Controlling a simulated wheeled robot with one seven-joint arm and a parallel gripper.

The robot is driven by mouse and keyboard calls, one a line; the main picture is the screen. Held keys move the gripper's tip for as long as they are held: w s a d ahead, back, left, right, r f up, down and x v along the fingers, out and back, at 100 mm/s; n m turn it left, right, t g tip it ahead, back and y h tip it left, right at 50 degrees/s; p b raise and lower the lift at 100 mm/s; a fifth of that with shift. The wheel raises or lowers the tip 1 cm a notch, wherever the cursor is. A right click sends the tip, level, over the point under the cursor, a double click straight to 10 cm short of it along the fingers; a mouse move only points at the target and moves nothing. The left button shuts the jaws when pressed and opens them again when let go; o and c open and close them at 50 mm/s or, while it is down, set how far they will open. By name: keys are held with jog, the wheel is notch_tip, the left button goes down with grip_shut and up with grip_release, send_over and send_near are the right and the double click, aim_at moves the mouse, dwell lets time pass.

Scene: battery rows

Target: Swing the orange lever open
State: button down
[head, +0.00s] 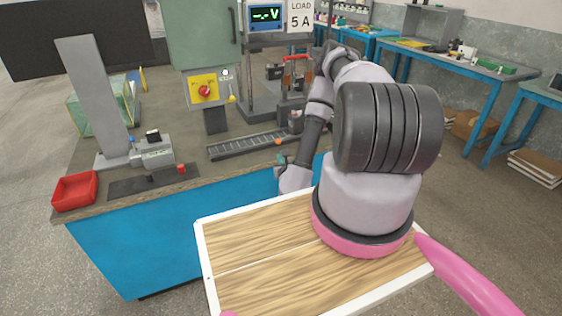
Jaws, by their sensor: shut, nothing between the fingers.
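A small orange end (278,142), which looks like the lever's knob, shows at the front edge of the dark ribbed rail on the bench. The lever's arm and pivot are too small to make out, so I cannot tell how far it is swung. My gripper (282,159) is at the bench's front edge, just below the orange end in the picture. It is small and partly hidden by my wrist. It looks shut and empty. I cannot tell whether it touches the lever.
The ribbed rail (240,146) lies across the bench. Behind stand a yellow switch panel (204,88) with a red knob and a press with a red handle (296,57). A red tray (75,191) and a grey clamp (153,151) are at left.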

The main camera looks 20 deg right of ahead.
jog(key=shift+v, duration=0.9)
